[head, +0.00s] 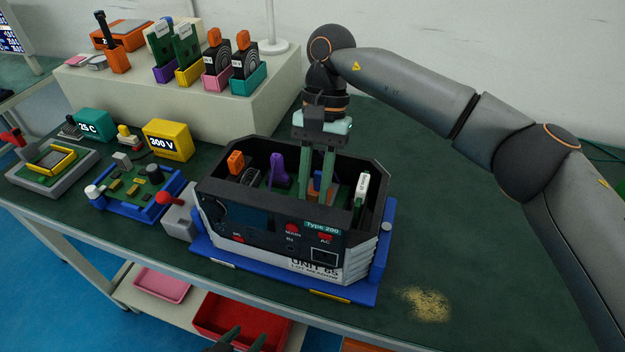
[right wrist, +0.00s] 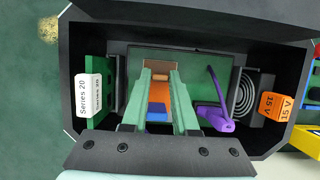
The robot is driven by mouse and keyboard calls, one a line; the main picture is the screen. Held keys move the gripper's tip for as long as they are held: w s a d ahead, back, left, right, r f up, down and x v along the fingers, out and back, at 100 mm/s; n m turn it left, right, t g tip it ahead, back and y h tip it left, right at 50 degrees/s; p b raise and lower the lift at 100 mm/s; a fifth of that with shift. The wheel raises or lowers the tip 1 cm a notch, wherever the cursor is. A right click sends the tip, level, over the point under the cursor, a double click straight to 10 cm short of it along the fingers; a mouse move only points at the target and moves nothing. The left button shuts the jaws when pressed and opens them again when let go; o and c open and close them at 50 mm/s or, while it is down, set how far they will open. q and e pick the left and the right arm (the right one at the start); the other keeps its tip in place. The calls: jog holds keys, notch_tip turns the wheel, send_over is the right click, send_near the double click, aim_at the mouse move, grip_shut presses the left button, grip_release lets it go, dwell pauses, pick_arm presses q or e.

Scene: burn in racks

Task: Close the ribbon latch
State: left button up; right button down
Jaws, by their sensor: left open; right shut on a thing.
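An open black equipment case (head: 250,215) marked "Type 200" sits in a blue cradle. My right gripper (head: 317,198) reaches straight down into it, its green fingers around an orange and blue part (right wrist: 158,95) on the board, which looks like the ribbon connector and latch. In the right wrist view the fingers (right wrist: 158,78) flank this part closely; exact contact at the tips is hard to see. A purple lever (right wrist: 215,118) stands beside it, also showing in the head view (head: 278,171). My left gripper (head: 246,342) is open and empty at the bottom edge, below the table front.
Inside the case are a white "Series 20" block (right wrist: 88,96) and an orange "15 V" block (right wrist: 271,106), near the fingers. A red-knobbed lever (head: 178,212) adjoins the cradle. Blue (head: 138,195) and grey (head: 50,170) fixtures stand left. The table right of the case is mostly clear.

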pick_arm(q)
jog(key=shift+a, duration=0.1)
pick_arm(e)
jog(key=shift+w+g, duration=0.15)
jog(key=shift+g, duration=0.15)
pick_arm(q)
jog(key=shift+f, duration=0.1)
pick_arm(e)
jog(key=c, duration=0.7)
grip_release()
jog(key=shift+f, duration=0.1)
pick_arm(q)
jog(key=shift+s, duration=0.25)
pick_arm(e)
jog(key=v, duration=0.7)
jog(key=shift+w+d+r+p, duration=0.15)
jog(key=shift+r+p, duration=0.25)
pick_arm(q)
jog(key=a+p, duration=0.1)
jog(key=s+r+p, duration=0.1)
jog(key=a+r+p, duration=0.1)
jog(key=p, duration=0.1)
jog(key=shift+s+a+r+n+y, duration=0.15)
jog(key=shift+a+n+y, duration=0.15)
jog(key=shift+a+y, duration=0.1)
pick_arm(e)
jog(key=v, duration=0.4)
jog(key=shift+w+d+r, duration=0.1)
jog(key=shift+w+r, duration=0.05)
jog(key=shift+r, duration=0.1)
